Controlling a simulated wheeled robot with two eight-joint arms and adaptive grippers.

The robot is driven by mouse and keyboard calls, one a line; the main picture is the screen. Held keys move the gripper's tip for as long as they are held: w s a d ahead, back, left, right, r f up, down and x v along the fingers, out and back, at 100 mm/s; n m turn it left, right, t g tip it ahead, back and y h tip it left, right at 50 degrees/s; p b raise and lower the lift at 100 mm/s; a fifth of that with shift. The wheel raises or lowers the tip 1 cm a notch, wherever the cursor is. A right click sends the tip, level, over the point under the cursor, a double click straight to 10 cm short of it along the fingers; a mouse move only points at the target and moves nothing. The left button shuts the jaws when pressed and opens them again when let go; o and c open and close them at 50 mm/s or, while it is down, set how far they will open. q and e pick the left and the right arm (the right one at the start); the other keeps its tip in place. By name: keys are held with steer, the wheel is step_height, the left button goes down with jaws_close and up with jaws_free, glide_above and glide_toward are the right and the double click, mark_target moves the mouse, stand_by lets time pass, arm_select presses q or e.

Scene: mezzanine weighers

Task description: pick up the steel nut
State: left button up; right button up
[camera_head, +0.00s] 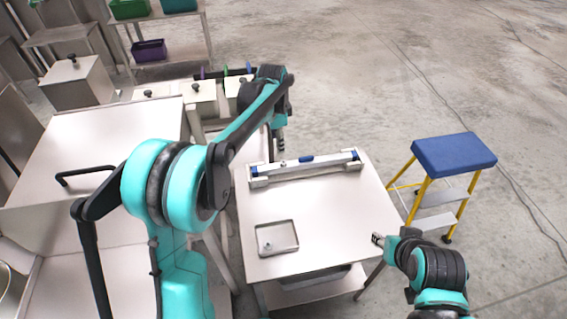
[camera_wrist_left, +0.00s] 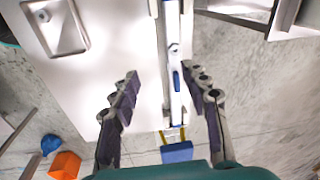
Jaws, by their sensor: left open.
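A small grey piece, which looks like the steel nut (camera_head: 266,245), lies in the near-left corner of a shallow metal tray (camera_head: 297,235) on the table. It also shows in the tray at the upper left of the left wrist view (camera_wrist_left: 43,15). My left gripper (camera_head: 281,143) is above the far-left part of the table, well away from the tray. In the left wrist view my left gripper (camera_wrist_left: 165,80) is open with nothing between its fingers. My right gripper (camera_head: 377,239) is by the table's right edge; its jaw opening is unclear.
A long white-and-blue bar (camera_head: 325,163) lies across the far part of the table (camera_head: 340,210). It runs below my left fingers. A yellow step stool with a blue top (camera_head: 453,155) stands right. Steel cabinets stand left. The table's middle is clear.

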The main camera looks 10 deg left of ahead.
mark_target(284, 162)
arm_select(q)
steer(key=w+f+m, duration=0.1)
steer(key=w+f, duration=0.1)
steer(key=f, duration=0.1)
steer(key=w+f+m+g, duration=0.1)
steer(key=w+f, duration=0.1)
steer(key=f, duration=0.2)
steer(key=w+d+f+m, duration=0.1)
steer(key=w+f, duration=0.1)
steer(key=f, duration=0.2)
steer(key=shift+w+f+m+g, duration=0.15)
steer(key=shift+w+m+g, duration=0.05)
steer(key=shift+m+g, duration=0.1)
step_height(284, 162, down, 6)
steer(key=shift+w+a+r+b, duration=0.15)
steer(key=shift+r+b, duration=0.1)
steer(key=shift+b, duration=1)
steer(key=shift+r, duration=0.1)
jaws_close()
